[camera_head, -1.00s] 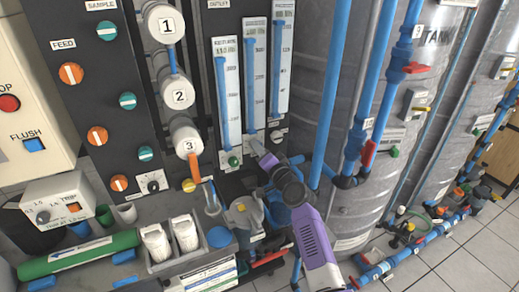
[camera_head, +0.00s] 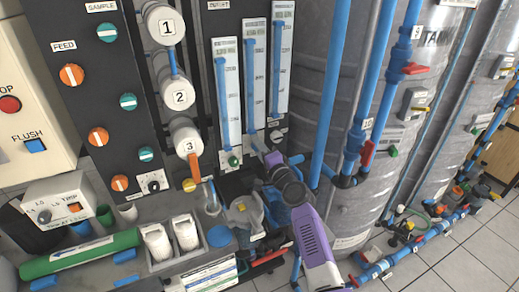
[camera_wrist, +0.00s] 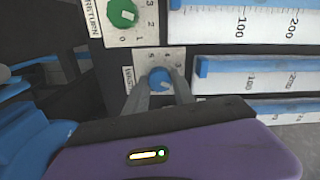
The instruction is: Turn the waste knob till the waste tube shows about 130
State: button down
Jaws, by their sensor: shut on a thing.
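The waste knob (camera_wrist: 158,77) is a small blue knob with a white pointer on a numbered dial plate in the wrist view. My gripper (camera_wrist: 160,90) is shut on it, with one grey finger on each side. In the head view my gripper (camera_head: 262,150) reaches the panel below the middle tube and hides the knob. The waste tube (camera_head: 255,85) is the middle one of three upright gauges, with a blue column; it also shows in the wrist view (camera_wrist: 255,83). The column's top reading is too small to read.
A green return knob (camera_wrist: 121,12) sits close beside the waste knob. A white-plated knob (camera_head: 277,136) is at the right tube's foot. Blue pipes (camera_head: 330,90) and a grey tank (camera_head: 395,150) stand to the right. Jars and a green cylinder (camera_head: 80,255) are at lower left.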

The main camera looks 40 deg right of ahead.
jog(key=c, duration=1.1)
grip_release()
jog(key=shift+o, duration=0.2)
jog(key=v, duration=0.8)
jog(key=shift+p, duration=0.35)
jog(key=shift+d+r, duration=0.1)
